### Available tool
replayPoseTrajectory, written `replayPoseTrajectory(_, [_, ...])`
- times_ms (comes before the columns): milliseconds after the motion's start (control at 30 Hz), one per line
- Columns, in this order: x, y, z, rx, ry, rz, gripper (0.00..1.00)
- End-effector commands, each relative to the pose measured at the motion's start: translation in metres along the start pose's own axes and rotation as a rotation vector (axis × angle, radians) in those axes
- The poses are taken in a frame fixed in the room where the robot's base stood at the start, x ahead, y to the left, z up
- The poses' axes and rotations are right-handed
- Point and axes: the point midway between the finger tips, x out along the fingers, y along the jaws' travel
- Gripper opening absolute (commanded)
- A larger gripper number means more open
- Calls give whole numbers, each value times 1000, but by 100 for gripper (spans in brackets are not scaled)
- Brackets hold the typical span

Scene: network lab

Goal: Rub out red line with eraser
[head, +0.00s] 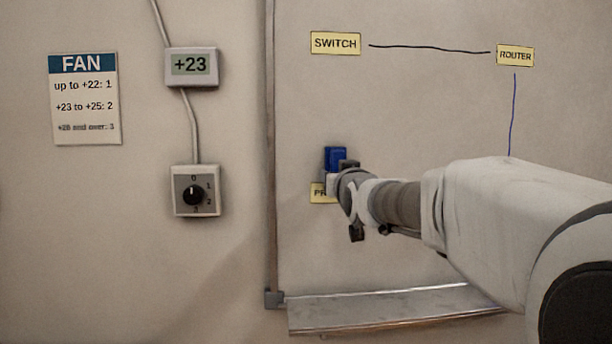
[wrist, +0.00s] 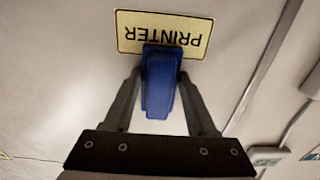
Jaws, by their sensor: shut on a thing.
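My gripper (head: 343,166) is at the whiteboard, shut on a blue eraser (head: 335,158). In the wrist view, the eraser (wrist: 160,80) stands between the two fingers of my gripper (wrist: 162,76), and its far end overlaps the lower edge of the yellow PRINTER label (wrist: 128,32). That label appears upside down there. In the head view, my gripper and arm hide most of the label (head: 317,193). I cannot tell whether the eraser touches the board. I see no red line in either view; my arm hides part of the board.
A black line (head: 430,48) joins the SWITCH label (head: 335,43) and ROUTER label (head: 515,56). A blue line (head: 513,115) runs down from ROUTER. A metal tray (head: 390,308) is below. A dial (head: 195,191), a +23 display (head: 191,67) and a FAN notice (head: 85,99) are left.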

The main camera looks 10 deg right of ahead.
Motion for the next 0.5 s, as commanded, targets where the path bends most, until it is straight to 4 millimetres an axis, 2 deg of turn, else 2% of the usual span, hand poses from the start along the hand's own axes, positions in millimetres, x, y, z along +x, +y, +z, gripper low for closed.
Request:
replayPoseTrajectory(67, [0, 0, 9, 0, 0, 0, 12])
replayPoseTrajectory(367, [0, 0, 8, 0, 0, 1, 12])
replayPoseTrajectory(500, [-7, 0, 8, -2, 2, 0, 12])
